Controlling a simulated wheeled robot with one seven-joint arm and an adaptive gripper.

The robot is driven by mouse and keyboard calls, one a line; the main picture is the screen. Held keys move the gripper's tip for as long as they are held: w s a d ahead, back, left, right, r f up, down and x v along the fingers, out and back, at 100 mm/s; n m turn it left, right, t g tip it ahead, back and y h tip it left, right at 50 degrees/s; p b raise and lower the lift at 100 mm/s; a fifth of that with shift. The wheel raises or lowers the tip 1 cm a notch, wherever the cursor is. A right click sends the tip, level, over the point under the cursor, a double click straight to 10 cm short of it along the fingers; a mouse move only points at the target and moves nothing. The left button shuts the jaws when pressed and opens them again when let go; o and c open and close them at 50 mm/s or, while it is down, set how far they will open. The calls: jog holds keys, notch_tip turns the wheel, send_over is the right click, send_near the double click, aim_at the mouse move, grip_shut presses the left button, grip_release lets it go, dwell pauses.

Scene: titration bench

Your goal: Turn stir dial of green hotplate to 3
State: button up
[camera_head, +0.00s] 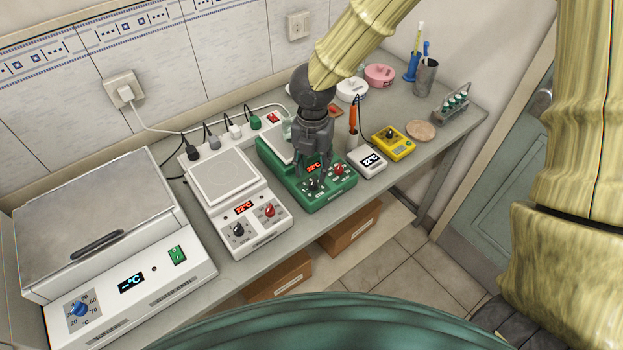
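The green hotplate (334,197) stands on the bench right of the white hotplate, with a lit red display (312,167). Its front panel has a black dial (314,186) at the left and a red dial (338,169) at the right. The markings are too small to read, so I cannot tell which is the stir dial or its setting. My gripper (312,176) points down over the panel, its fingers close to the black dial. I cannot tell whether they touch it. The gripper hides part of the hotplate's top plate.
A white hotplate (259,237) and a large water bath (160,297) stand to the left. A small white meter (369,163), an orange-handled probe (352,118) and a yellow device (396,147) stand close on the right. Cables run behind to a power strip (233,131).

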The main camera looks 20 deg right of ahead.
aim_at(312, 184)
jog(key=shift+f+p, duration=0.3)
jog(key=shift+f, duration=2.8)
jog(key=shift+c, duration=0.3)
grip_shut()
